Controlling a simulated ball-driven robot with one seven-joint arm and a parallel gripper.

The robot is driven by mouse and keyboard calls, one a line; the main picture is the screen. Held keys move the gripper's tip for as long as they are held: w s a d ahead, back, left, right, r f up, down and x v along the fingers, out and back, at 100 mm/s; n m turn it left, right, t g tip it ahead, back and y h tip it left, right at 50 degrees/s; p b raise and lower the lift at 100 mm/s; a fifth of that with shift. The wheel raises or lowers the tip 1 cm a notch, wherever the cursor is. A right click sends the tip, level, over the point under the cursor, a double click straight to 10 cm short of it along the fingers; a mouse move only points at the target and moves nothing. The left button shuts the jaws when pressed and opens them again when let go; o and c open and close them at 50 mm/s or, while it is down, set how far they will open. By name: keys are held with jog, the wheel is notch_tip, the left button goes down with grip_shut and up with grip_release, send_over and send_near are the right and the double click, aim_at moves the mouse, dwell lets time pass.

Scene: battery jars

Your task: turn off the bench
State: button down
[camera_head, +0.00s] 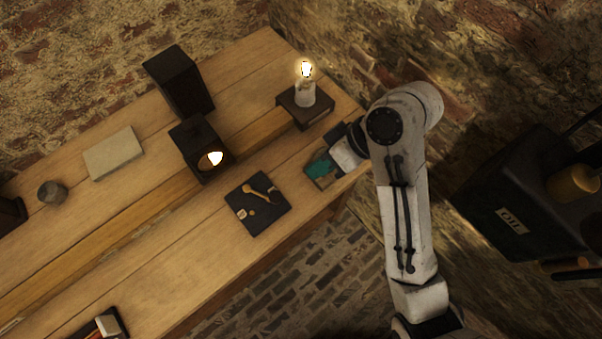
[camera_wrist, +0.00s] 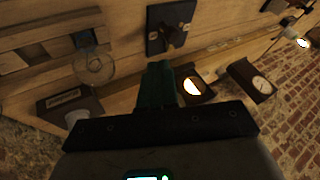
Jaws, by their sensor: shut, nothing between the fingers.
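The wooden bench (camera_head: 120,230) runs diagonally across the head view. A square black plate with a brass lever (camera_head: 258,203) lies near its front edge. A black plate with a lever-like part (camera_wrist: 171,27) also shows in the wrist view, beyond my fingers. A lit bulb (camera_head: 306,72) stands on a dark block (camera_head: 305,106) at the bench's right end. My gripper (camera_head: 321,170), with teal fingers, is shut and empty, right of the brass-lever plate and apart from it. The shut fingers (camera_wrist: 158,84) show in the wrist view. Whether the lever is closed is too small to tell.
A dark box with a glowing opening (camera_head: 202,150) and a tall black box (camera_head: 180,82) stand behind the plate. A grey slab (camera_head: 114,153) and small cup (camera_head: 52,193) lie left. A black case labelled OIL (camera_head: 525,205) is at right.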

jog(key=b+x, duration=0.3)
jog(key=x, duration=0.6)
jog(key=shift+a+f, duration=0.2)
jog(key=shift+f, duration=0.1)
jog(key=shift+a, duration=0.1)
